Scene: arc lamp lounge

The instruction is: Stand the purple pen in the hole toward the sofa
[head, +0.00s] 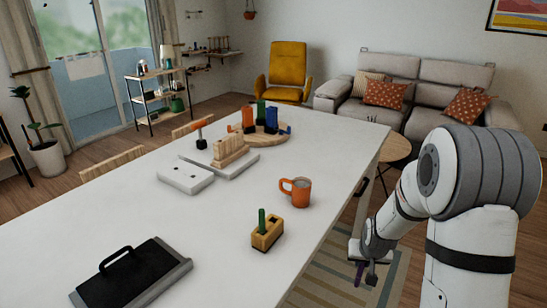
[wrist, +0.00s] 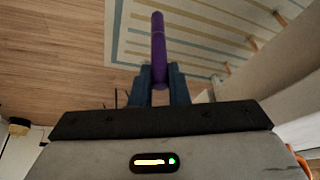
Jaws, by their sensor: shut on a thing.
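The purple pen (wrist: 158,50) is between the two fingers of my gripper (wrist: 160,85) in the wrist view, pointing away from the palm. In the head view my gripper (head: 365,273) is shut on the pen (head: 359,272), off the right edge of the table, above the floor and striped rug. A small wooden block (head: 267,238) stands near the table's right edge, left of my gripper. A green pen (head: 262,220) stands upright in it. The block's other holes are too small to make out. The sofa (head: 405,75) is at the back right.
An orange mug (head: 297,192) stands on the white table (head: 215,228) behind the block. A black-handled tray (head: 133,275) lies front left. A white holed board (head: 186,176), a wooden rack (head: 230,151) and a round board with coloured holders (head: 262,137) stand farther back.

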